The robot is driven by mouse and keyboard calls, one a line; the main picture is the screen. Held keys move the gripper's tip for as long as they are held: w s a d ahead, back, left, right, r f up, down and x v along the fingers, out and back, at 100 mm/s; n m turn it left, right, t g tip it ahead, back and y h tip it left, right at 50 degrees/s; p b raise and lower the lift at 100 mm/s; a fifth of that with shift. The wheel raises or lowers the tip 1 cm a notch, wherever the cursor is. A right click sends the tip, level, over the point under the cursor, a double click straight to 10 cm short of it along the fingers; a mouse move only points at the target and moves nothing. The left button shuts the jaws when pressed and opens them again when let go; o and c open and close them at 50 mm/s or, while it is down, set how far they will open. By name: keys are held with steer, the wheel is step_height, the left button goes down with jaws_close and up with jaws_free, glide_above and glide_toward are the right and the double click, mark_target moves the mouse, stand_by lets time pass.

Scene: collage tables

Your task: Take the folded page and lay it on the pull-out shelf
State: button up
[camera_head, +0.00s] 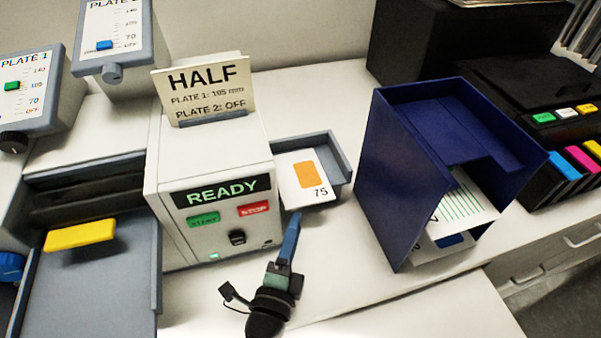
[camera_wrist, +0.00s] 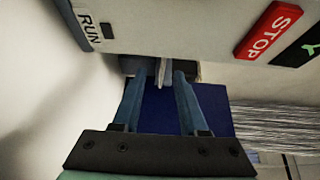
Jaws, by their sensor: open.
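The folded page (camera_head: 303,176), white with an orange block and "75", lies in the grey side tray (camera_head: 340,160) of the READY machine and reaches over its front edge. My gripper (camera_head: 296,216) is just in front of the page's near edge. In the wrist view my gripper (camera_wrist: 158,78) has its two blue fingers apart, with a thin pale edge, apparently the folded page (camera_wrist: 161,70), between the tips; contact cannot be told. A white surface (camera_head: 430,312) at the bottom, lower than the counter edge, looks like the pull-out shelf.
The white machine (camera_head: 210,225) with a HALF card (camera_head: 205,90) stands close left of my gripper. A navy holder (camera_head: 390,190) with printed sheets stands to the right. A black printer (camera_head: 520,85) is at the back right.

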mark_target(300, 207)
steer(key=shift+w+d+r, duration=0.1)
steer(key=shift+w+r, duration=0.05)
steer(key=shift+w, duration=0.4)
steer(key=p+x, duration=0.1)
steer(key=x, duration=0.3)
steer(key=shift+w+r, duration=0.1)
steer(key=shift+w, duration=0.15)
jaws_close()
